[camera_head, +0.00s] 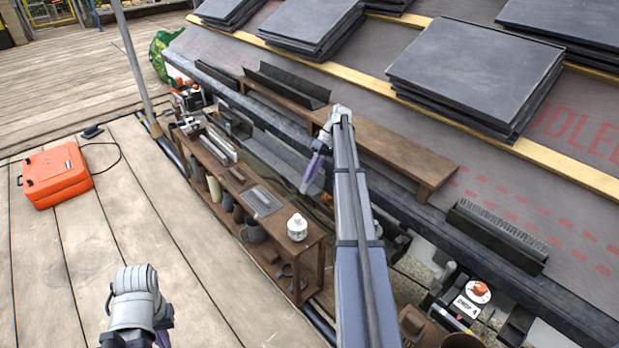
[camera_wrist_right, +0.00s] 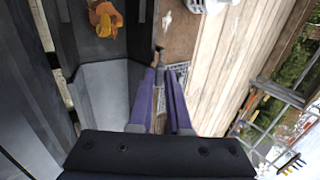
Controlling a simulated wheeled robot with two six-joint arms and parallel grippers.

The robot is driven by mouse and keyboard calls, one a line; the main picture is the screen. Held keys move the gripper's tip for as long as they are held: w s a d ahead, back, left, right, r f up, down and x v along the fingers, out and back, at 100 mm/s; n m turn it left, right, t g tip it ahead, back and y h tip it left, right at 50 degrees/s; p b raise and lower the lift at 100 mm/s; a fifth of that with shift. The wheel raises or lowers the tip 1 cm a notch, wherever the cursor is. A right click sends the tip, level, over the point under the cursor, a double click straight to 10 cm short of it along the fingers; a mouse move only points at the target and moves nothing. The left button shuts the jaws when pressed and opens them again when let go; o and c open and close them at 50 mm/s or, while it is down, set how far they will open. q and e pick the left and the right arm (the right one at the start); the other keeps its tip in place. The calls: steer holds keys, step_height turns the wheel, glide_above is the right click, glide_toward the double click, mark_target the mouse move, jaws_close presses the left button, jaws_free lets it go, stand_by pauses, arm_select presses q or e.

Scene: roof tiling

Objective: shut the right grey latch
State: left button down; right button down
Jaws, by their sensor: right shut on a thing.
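My right gripper (camera_head: 311,174) reaches down beside the brown shelf, its purple fingers pointing down. In the right wrist view its fingers (camera_wrist_right: 161,78) are close together on a small dark grey piece (camera_wrist_right: 159,57); what it belongs to is unclear. My left gripper (camera_head: 163,334) is at the bottom edge, mostly cut off, with only a bit of purple finger showing. An orange case (camera_head: 56,174) lies on the deck at the left, apart from both grippers. I cannot clearly make out a grey latch; the case's fastenings are too small to tell.
A brown shelf (camera_head: 312,262) holds mugs, a white jar (camera_head: 297,228) and a grey grid plate (camera_head: 262,201). A brown plank (camera_head: 400,160) runs along the roof edge. Slate stacks (camera_head: 475,72) rest on the roof. The deck between case and shelf is clear.

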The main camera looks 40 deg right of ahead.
stand_by(0.3)
steer(key=c, duration=0.9)
jaws_free()
steer(key=shift+o, duration=0.2)
steer(key=p+v, duration=0.6)
steer(key=v, duration=0.1)
steer(key=shift+d+r, duration=0.25)
steer(key=shift+r, duration=0.05)
steer(key=shift+a, duration=0.1)
